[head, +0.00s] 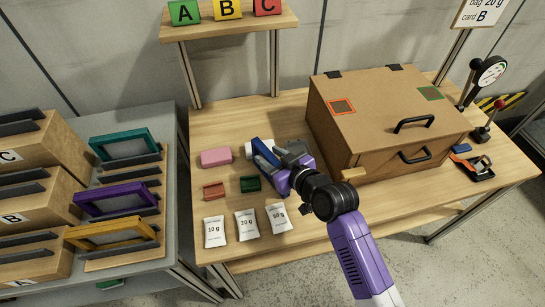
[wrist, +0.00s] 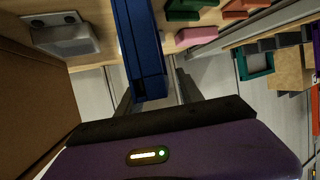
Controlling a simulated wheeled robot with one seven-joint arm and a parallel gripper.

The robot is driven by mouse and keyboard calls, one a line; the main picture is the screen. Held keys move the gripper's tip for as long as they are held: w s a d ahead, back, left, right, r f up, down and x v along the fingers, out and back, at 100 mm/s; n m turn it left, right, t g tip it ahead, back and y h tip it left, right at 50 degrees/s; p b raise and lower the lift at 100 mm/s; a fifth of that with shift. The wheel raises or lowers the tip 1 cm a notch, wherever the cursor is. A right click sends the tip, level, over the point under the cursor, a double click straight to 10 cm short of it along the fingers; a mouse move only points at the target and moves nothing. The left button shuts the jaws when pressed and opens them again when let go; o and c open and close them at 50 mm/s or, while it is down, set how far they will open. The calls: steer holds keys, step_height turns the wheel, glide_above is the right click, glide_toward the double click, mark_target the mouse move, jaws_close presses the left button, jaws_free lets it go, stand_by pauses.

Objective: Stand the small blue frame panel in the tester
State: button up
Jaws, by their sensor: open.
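The small blue frame panel (head: 263,151) is on the wooden workbench, partly hidden by my gripper (head: 272,162). In the wrist view the blue panel (wrist: 138,40) reaches down between the two fingers of my gripper (wrist: 153,90). The fingers are apart, one on each side of it. A gap shows on the right side; contact on the left is hard to tell. A grey metal block (wrist: 62,35) lies to the left of the panel in the wrist view. I cannot tell for certain which thing is the tester.
A large brown box (head: 390,110) with black handles stands right of my gripper. A pink block (head: 216,157), red tray (head: 214,191), green tray (head: 250,184) and labelled bags (head: 246,224) lie left and in front.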

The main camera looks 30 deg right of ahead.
steer(key=shift+r, duration=0.25)
steer(key=s+a+r+h, duration=0.1)
steer(key=s, duration=1.4)
steer(key=s+a+r+m+h+b, duration=0.1)
steer(key=s+r, duration=0.1)
steer(key=s, duration=1.4)
steer(key=shift+a+t, duration=0.2)
steer(key=shift+t, duration=0.2)
steer(key=shift+o, duration=0.3)
steer(key=s+a+r, duration=0.2)
steer(key=s+r, duration=0.2)
steer(key=s, duration=0.2)
steer(key=shift+s+a+r+t+y, duration=0.15)
steer(key=shift+s+t+y, duration=0.15)
steer(key=shift+y, duration=0.1)
steer(key=shift+o, duration=0.2)
steer(key=shift+s+a+r, duration=0.1)
steer(key=shift+s+r, duration=0.15)
